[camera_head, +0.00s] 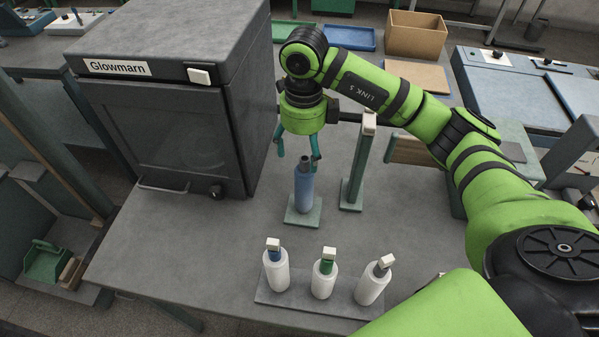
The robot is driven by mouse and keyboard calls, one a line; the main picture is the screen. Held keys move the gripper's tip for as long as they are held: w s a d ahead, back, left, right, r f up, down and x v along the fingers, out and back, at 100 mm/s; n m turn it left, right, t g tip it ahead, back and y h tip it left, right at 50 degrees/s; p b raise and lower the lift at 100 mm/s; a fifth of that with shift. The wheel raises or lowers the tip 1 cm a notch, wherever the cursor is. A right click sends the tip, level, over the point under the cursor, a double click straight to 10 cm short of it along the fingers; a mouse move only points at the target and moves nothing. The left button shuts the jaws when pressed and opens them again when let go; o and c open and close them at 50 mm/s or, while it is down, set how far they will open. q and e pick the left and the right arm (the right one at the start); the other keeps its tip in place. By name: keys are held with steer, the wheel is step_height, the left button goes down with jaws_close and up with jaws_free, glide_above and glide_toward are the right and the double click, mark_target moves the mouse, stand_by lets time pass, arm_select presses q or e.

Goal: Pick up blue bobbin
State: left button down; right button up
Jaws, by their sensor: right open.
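The blue bobbin (304,190) stands upright on a small green base (304,217) near the middle of the table. My right gripper (298,160) is above it, pointing down with its teal fingers spread. One finger is near the bobbin's dark top; the other is up and to the left. The gripper is open and holds nothing. I cannot tell whether a finger touches the bobbin. My left gripper is out of view.
A grey Glowmarn cabinet (165,120) stands left of the bobbin. A green post (358,165) stands close on its right. The table's left front area is clear.

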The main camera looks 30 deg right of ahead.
mark_target(305, 173)
steer(key=shift+s+f+p, duration=0.5)
steer(key=shift+s+f, duration=0.1)
steer(key=shift+f, duration=0.05)
steer(key=shift+s+a+f+p, duration=0.1)
steer(key=shift+s+f+p, duration=0.15)
steer(key=shift+f+p, duration=0.25)
step_height(305, 173, down, 4)
steer(key=shift+w+a+p, duration=0.1)
steer(key=shift+p, duration=0.45)
steer(key=c, duration=1.1)
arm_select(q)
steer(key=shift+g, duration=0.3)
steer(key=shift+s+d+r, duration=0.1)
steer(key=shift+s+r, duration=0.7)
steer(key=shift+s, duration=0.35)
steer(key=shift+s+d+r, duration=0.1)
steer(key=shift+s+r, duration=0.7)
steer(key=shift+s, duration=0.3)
arm_select(e)
steer(key=shift+c, duration=0.3)
